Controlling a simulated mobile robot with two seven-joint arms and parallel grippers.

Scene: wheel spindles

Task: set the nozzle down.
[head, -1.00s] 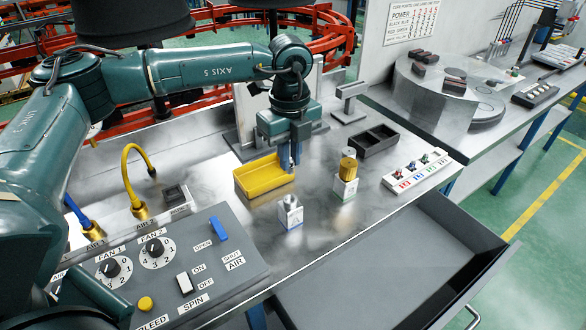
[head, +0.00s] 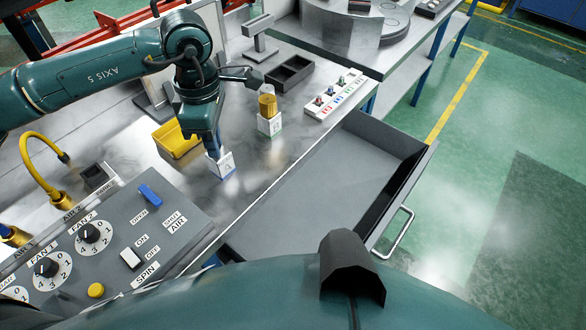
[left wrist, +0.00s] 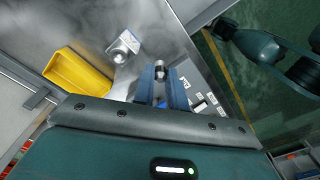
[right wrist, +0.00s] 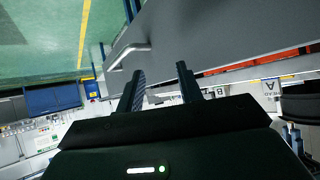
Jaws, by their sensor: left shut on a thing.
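The nozzle (left wrist: 159,70) is a small silver and dark cylinder between the fingertips of my left gripper (left wrist: 161,78) in the left wrist view. In the head view my left gripper (head: 213,150) points down just behind the white block marked A (head: 222,166), hiding its top and the nozzle. The left wrist view shows a round silver piece on the white block (left wrist: 122,46), apart from the held nozzle. A second white block, B (head: 269,124), carries a gold cylinder (head: 267,104). My right gripper (right wrist: 163,82) is open and empty in front of the bench.
A yellow tray (head: 177,140) lies beside my left gripper. A black divided box (head: 289,74) and a white strip with coloured knobs (head: 333,97) stand further right. The grey drawer (head: 330,180) is open and empty. A control panel (head: 110,245) fills the lower left.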

